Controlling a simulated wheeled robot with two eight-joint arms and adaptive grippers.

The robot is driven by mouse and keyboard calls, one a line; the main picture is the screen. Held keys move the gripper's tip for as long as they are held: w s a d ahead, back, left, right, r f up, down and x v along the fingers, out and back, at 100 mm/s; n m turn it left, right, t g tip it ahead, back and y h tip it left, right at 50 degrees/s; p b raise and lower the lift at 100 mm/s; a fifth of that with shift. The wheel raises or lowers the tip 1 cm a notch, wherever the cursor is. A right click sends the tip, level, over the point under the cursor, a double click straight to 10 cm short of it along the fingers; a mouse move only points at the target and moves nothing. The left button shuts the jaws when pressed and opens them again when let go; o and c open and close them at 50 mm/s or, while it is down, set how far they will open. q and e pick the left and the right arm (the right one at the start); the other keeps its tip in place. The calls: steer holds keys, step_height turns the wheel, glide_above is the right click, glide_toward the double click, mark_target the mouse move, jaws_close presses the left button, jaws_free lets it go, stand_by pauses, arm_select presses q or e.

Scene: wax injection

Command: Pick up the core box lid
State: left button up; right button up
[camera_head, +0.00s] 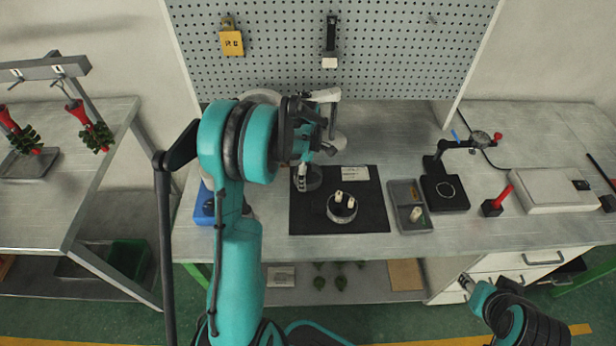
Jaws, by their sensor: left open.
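My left gripper (301,178) is open and points down over the back left of the black mat (366,222). A dark round piece (313,183), which may be the core box lid, lies on the mat right under and behind its fingertips. The gripper partly hides this piece, and I cannot tell whether they touch. A round box (342,211) with white pieces standing in it sits on the mat, to the right and nearer. My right gripper (466,283) shows small at the lower right, away from the table top; its jaws are unclear.
A white card (355,173) lies at the mat's back edge. A grey divided tray (409,223) stands right of the mat, then a black stand (445,193) and a red-handled tool (497,201). A blue object (204,205) is at left, partly behind my arm. A pegboard (385,60) rises behind.

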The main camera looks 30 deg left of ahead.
arm_select(q)
steer(key=shift+r, duration=0.1)
steer(key=shift+c, duration=0.9)
steer(key=shift+s, duration=0.1)
steer(key=c, duration=1)
steer(key=shift+r, duration=0.1)
